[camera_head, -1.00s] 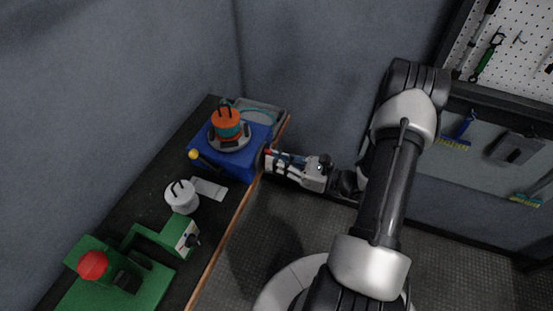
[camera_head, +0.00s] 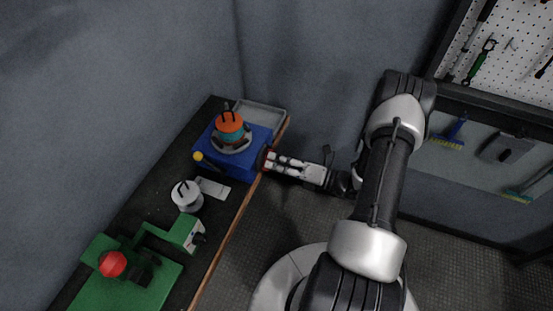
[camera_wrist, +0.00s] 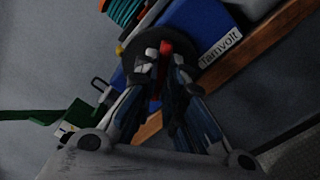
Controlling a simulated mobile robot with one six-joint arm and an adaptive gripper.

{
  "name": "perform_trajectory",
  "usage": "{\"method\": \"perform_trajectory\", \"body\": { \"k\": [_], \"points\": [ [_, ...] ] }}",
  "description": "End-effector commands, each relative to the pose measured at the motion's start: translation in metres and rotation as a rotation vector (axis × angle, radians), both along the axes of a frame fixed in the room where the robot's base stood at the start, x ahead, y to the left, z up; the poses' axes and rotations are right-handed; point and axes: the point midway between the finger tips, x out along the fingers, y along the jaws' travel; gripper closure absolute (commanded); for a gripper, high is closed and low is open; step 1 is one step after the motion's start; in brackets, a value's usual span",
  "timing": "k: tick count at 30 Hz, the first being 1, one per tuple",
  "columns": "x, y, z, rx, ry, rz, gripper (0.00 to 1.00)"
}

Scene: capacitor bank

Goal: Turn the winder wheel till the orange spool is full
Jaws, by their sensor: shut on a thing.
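The blue winder box (camera_head: 262,137) stands at the far end of the bench. The orange spool (camera_head: 229,122) sits upright on top, with teal winding below its orange cap. The teal winding also shows at the top of the wrist view (camera_wrist: 124,13). The dark winder wheel (camera_wrist: 143,50) is on the box's side facing my arm, with a red knob (camera_wrist: 166,47) near its rim. My gripper (camera_head: 270,161) reaches in from the right. In the wrist view its fingers (camera_wrist: 164,66) are shut on the knob; the exact contact is dark and partly hidden.
A white spool (camera_head: 187,198) and pale card (camera_head: 213,189) lie on the dark bench. A green machine with a red ball (camera_head: 112,264) stands nearer. A yellow knob (camera_head: 198,156) sticks out beside the winder. A grey tray (camera_head: 262,115) is behind. Floor right of the bench is clear.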

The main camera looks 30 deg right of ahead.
Motion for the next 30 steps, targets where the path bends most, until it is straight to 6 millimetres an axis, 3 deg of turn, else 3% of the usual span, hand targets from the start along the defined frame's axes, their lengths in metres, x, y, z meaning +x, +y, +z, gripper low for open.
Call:
{"method": "perform_trajectory", "body": {
  "k": [15, 30],
  "points": [
    [-0.0002, 0.0002, -0.0001, 0.316, 0.247, 0.000, 1.00],
    [0.0000, 0.0000, -0.0007, 0.408, 0.319, 0.000, 1.00]
  ]
}}
